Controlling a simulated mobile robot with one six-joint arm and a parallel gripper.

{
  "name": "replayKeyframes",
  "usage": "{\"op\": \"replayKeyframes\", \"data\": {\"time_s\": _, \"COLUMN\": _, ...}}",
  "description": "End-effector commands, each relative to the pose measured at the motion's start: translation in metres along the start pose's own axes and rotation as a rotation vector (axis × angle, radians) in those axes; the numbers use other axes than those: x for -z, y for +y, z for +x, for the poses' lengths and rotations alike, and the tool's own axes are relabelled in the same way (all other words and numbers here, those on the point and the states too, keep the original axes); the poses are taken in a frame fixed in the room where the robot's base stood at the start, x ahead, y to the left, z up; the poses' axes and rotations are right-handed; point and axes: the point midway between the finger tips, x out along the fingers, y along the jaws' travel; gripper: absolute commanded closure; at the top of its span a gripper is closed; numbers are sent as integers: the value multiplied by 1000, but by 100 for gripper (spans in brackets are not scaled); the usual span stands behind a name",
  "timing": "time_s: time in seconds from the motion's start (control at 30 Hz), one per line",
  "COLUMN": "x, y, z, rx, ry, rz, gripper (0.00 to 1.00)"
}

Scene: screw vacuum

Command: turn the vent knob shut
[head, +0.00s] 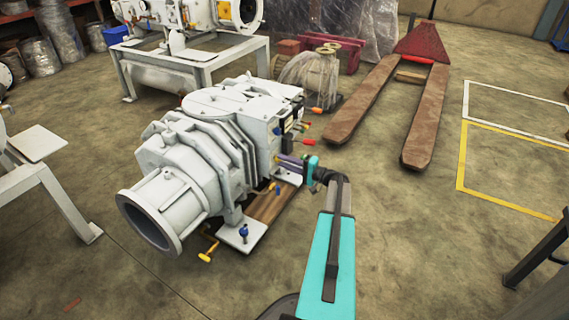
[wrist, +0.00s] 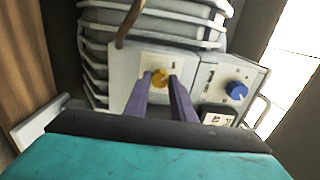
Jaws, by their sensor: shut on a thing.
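A yellow knob (wrist: 160,77) sits on a pale plate on the side of the grey vacuum pump, in the wrist view. A blue knob (wrist: 236,90) sits on a grey box to its right. I cannot tell from labels which one is the vent knob. My gripper (wrist: 161,82) has its purple fingers on either side of the yellow knob, shut on it. In the head view my gripper (head: 280,157) reaches the right side of the pump (head: 210,150).
Red-tipped handles (head: 303,142) stick out of the pump just above my gripper. A yellow crank (head: 207,253) and blue fitting (head: 243,232) are low at the front. A pallet jack (head: 365,95) stands behind.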

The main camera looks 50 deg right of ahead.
Motion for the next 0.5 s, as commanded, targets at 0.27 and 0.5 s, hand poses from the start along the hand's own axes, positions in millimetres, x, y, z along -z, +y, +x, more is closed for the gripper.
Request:
{"op": "replayKeyframes", "data": {"time_s": 0.27, "x": -1, "y": 1, "z": -1, "rx": -2, "ry": -2, "rz": -1, "gripper": 61}}
{"op": "replayKeyframes", "data": {"time_s": 0.5, "x": -1, "y": 0, "z": 0, "rx": -1, "ry": -1, "rz": 0, "gripper": 59}}
